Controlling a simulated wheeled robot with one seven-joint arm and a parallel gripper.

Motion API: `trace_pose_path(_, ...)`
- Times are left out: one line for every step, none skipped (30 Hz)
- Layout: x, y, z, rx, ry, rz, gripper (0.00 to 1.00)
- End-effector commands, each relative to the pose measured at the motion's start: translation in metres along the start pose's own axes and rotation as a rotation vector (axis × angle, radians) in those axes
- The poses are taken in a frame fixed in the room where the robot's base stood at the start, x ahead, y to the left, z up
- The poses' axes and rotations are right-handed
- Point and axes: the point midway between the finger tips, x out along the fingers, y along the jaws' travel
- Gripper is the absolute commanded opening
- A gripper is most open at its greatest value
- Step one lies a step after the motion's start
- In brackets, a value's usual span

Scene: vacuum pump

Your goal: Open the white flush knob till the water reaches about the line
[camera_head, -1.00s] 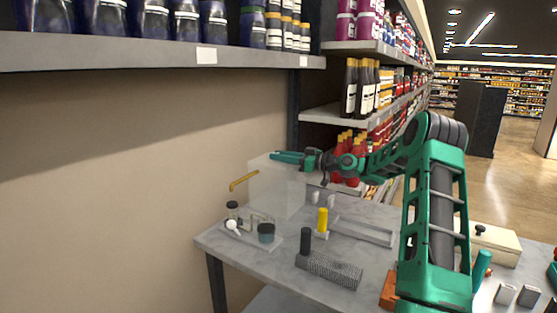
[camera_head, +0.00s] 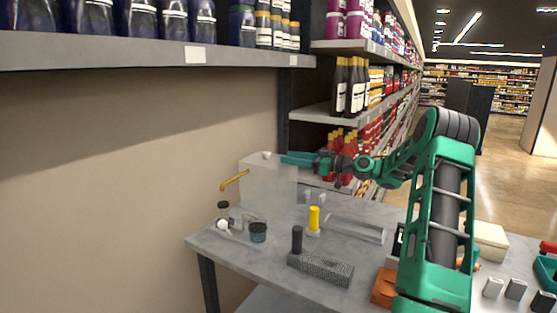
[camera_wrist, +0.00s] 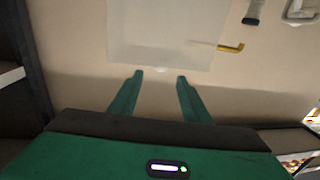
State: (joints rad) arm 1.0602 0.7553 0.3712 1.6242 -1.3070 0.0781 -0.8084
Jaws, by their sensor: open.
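The white flush knob (camera_head: 266,154) sits on the top edge of a translucent tank (camera_head: 266,186). In the wrist view the knob (camera_wrist: 161,70) is a small white spot at the tank's (camera_wrist: 165,30) edge. My gripper (camera_head: 284,159) is open and empty, just right of the knob in the head view. In the wrist view its fingertips (camera_wrist: 160,76) lie on either side of the knob, with gaps. Contact is not visible. A yellow bent lever (camera_head: 235,180) sticks out left of the tank. I cannot make out a water level or a line.
The tank stands on a grey table. In front are a dark-capped jar (camera_head: 258,232), a yellow cylinder (camera_head: 314,219), a dark cylinder (camera_head: 297,240) on a textured block, and a metal rail (camera_head: 355,230). A shelf of bottles (camera_head: 350,88) stands behind my arm.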

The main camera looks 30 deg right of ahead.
Motion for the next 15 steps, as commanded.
trace_pose_path(-0.007, 0.001, 0.000, 0.000, 0.000, 0.002, 0.43)
trace_pose_path(-0.011, 0.001, 0.000, 0.000, 0.001, 0.002, 0.43)
trace_pose_path(-0.015, 0.001, 0.000, 0.000, 0.001, 0.002, 0.43)
trace_pose_path(-0.017, 0.001, 0.000, 0.000, 0.000, 0.002, 0.43)
trace_pose_path(-0.019, 0.001, 0.000, -0.001, 0.000, 0.002, 0.43)
trace_pose_path(-0.021, 0.001, 0.000, -0.001, 0.000, 0.001, 0.43)
trace_pose_path(-0.022, 0.001, 0.000, -0.001, 0.000, 0.001, 0.43)
trace_pose_path(-0.023, 0.001, 0.000, -0.001, 0.000, 0.001, 0.43)
trace_pose_path(-0.023, 0.001, 0.000, -0.001, 0.000, 0.000, 0.43)
trace_pose_path(-0.024, 0.001, 0.000, -0.001, 0.000, 0.000, 0.43)
trace_pose_path(-0.024, 0.001, 0.000, -0.001, 0.000, 0.000, 0.43)
trace_pose_path(-0.024, 0.001, 0.000, -0.001, 0.000, 0.000, 0.43)
trace_pose_path(-0.024, 0.000, 0.000, -0.001, 0.000, 0.000, 0.43)
trace_pose_path(-0.024, 0.000, 0.000, -0.001, 0.000, 0.000, 0.43)
trace_pose_path(-0.024, 0.000, 0.000, -0.001, 0.000, 0.000, 0.43)
